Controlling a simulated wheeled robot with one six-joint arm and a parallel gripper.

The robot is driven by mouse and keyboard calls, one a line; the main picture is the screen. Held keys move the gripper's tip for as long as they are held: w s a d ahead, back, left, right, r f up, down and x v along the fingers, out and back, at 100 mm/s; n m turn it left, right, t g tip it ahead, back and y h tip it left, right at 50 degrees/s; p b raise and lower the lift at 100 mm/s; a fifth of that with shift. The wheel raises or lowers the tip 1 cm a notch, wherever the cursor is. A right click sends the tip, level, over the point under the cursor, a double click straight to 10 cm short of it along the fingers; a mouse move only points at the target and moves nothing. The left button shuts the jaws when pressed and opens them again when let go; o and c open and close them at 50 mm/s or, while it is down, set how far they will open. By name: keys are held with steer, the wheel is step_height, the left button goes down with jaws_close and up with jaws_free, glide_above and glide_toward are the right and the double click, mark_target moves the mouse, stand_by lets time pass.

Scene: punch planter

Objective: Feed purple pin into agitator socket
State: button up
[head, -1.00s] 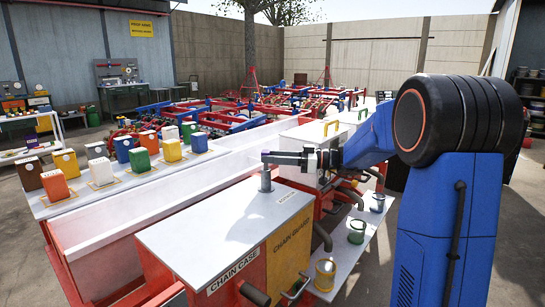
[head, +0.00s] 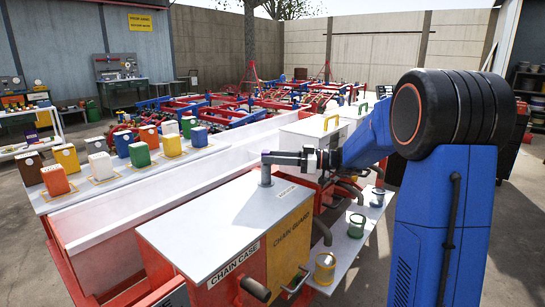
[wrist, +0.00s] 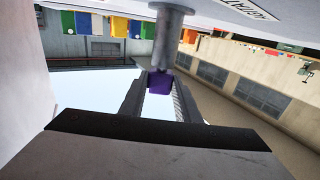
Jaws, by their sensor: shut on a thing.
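My gripper (head: 267,160) is over the grey agitator socket (head: 266,177), which stands upright on the white top of the chain case near a label. The pin is too small to make out in the head view.
The chain case top (head: 205,225) is otherwise clear. A long white trough (head: 130,205) runs beside it, with several coloured canisters on a shelf beyond. A green cup (head: 356,226) and a yellow cup (head: 325,268) stand on the right-hand ledge. A yellow handle (head: 332,121) rises behind.

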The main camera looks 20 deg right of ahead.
steer(key=shift+f, duration=0.35)
steer(key=o, duration=1.2)
steer(key=shift+d, duration=0.1)
steer(key=v, duration=1.7)
steer(key=shift+s+d, duration=0.1)
